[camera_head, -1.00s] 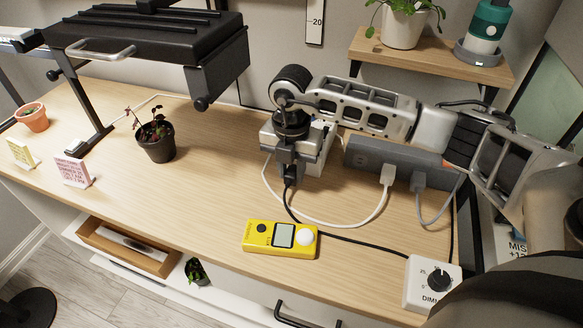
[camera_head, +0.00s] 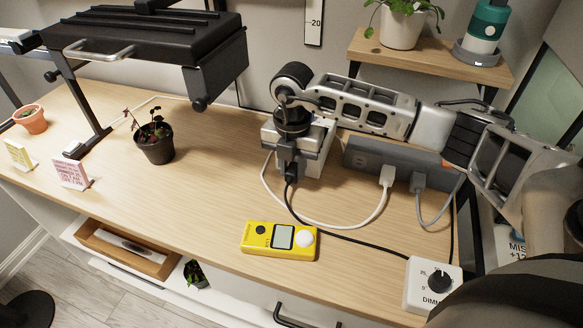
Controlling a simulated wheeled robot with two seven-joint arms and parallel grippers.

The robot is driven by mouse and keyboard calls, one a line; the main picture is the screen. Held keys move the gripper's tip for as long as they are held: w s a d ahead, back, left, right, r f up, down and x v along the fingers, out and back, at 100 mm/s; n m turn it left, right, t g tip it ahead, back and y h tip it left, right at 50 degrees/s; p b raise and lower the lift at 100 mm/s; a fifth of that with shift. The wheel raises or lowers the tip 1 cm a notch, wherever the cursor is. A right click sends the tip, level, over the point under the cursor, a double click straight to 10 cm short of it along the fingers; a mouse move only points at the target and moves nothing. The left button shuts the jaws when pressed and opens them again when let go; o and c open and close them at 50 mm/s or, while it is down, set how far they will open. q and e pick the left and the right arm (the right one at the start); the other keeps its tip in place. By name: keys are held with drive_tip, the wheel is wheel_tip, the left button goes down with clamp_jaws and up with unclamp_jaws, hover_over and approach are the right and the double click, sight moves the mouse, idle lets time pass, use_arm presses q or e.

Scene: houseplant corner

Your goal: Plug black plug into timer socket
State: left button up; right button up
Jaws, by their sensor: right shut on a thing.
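The black plug (camera_head: 291,177) with its black cord is at the front of a white timer block (camera_head: 316,158) on the table. My right gripper (camera_head: 287,160) points down over the block and is shut on the plug. The gripper and wrist hide much of the block, and I cannot tell whether the plug's pins are in the socket. The black cord runs right across the table to a white dimmer box (camera_head: 422,284). My left gripper is not in view.
A grey power strip (camera_head: 365,157) with a white plug (camera_head: 387,175) and a grey plug (camera_head: 418,182) lies right of the block. A yellow meter (camera_head: 281,240) lies in front. A potted seedling (camera_head: 154,142) stands left under a black lamp (camera_head: 150,45). The table between seedling and block is clear.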

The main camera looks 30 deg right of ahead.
drive_tip(key=shift+d, duration=0.1)
drive_tip(key=o, duration=1.1)
wheel_tip(320, 180, up, 16)
drive_tip(key=shift+b, duration=0.4)
drive_tip(key=shift+f, duration=0.1)
